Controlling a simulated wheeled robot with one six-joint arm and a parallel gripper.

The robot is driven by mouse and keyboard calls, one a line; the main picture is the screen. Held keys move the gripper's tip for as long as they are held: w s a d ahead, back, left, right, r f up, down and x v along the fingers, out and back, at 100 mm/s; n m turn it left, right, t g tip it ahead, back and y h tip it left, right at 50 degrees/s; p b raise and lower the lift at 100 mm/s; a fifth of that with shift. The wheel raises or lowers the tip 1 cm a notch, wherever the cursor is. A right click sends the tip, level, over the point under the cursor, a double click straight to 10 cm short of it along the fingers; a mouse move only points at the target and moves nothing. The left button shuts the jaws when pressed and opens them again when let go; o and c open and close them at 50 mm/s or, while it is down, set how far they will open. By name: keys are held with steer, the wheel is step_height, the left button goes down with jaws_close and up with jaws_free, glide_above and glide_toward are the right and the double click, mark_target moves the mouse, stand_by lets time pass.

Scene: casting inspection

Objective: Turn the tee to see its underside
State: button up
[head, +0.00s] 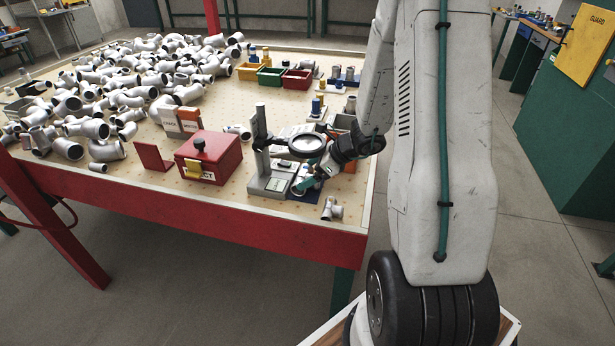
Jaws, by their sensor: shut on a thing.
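My gripper (314,180) reaches in from the right, low over the front right part of the table, beside the magnifier stand. It is shut on a small grey pipe fitting, apparently the tee (303,186), over a dark blue pad (305,193). The fitting is small and partly hidden by the fingers, so I cannot tell which face is up. A second grey tee-shaped fitting (332,209) lies loose on the table close to the front edge, apart from my gripper. The round magnifier (306,144) on its stand hangs just above and behind my gripper.
A red box (208,158) with a black knob stands left of the magnifier stand (268,185). A large heap of grey fittings (130,80) covers the table's left. Yellow, green and red bins (297,79) stand at the back. The red front edge (200,205) is near.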

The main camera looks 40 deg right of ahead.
steer(key=shift+r, duration=0.1)
steer(key=shift+s+d+r, duration=0.15)
steer(key=shift+d+r, duration=0.05)
steer(key=s+d+r, duration=0.7)
steer(key=s+d, duration=0.1)
steer(key=s, duration=0.2)
steer(key=shift+s+r, duration=0.2)
steer(key=shift+s, duration=0.2)
